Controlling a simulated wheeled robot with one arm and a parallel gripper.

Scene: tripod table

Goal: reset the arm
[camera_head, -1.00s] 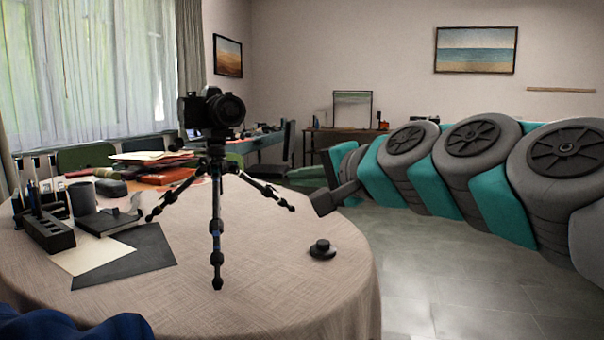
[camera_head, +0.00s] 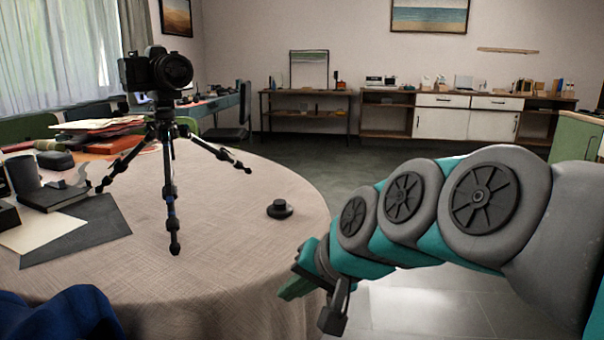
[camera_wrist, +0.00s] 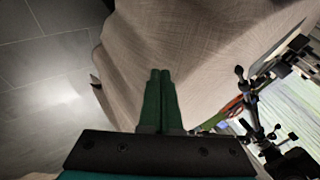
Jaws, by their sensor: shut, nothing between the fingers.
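My arm reaches in from the right in the head view, bent low beside the round table's cloth edge. My gripper (camera_wrist: 160,78) shows in the wrist view with its two green fingers together and nothing between them. In the head view my gripper (camera_head: 310,285) is at the table's right front edge, partly hidden by my own wrist parts. The table (camera_head: 235,235) has a pale cloth and also fills much of the wrist view (camera_wrist: 200,45). I cannot tell whether the gripper touches the cloth.
A camera (camera_head: 155,70) stands on a small tripod (camera_head: 170,190) on the table. A small black round piece (camera_head: 280,209) lies to its right. Papers, a dark mug (camera_head: 22,174) and folders crowd the left side. Open floor (camera_head: 400,300) lies right of the table.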

